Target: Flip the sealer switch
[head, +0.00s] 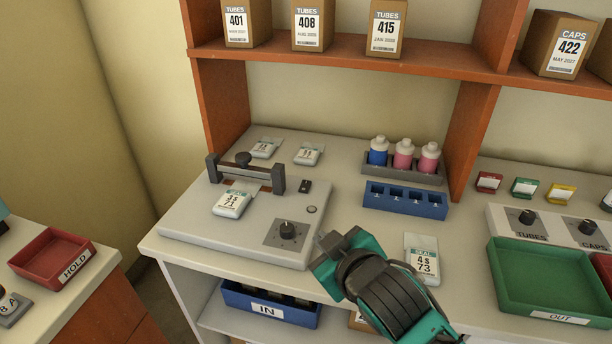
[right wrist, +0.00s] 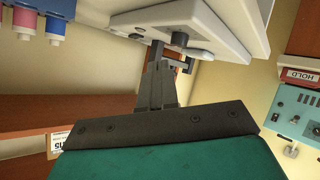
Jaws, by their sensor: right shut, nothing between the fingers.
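The sealer (head: 190,225) is a pale, low machine on the counter, with a dark sealing bar (head: 245,172) across its back part. A small black switch (head: 305,186) sits right of the bar, above a round grey button (head: 311,209). A black dial (head: 287,230) is on its front right. A white pouch marked 4 S 71 (head: 231,203) lies at the bar. My right gripper (head: 322,240) is shut and empty, just right of the sealer's front right corner. In the right wrist view its fingers (right wrist: 158,82) point toward the sealer (right wrist: 225,25). My left gripper is out of view.
A blue rack (head: 405,202) and a tray of bottles (head: 403,170) stand behind my right gripper. A pouch marked 4 S 73 (head: 421,257) lies beside it. A green OUT tray (head: 550,285) is at right, a red HOLD tray (head: 52,258) at left. A shelf (head: 450,58) hangs above.

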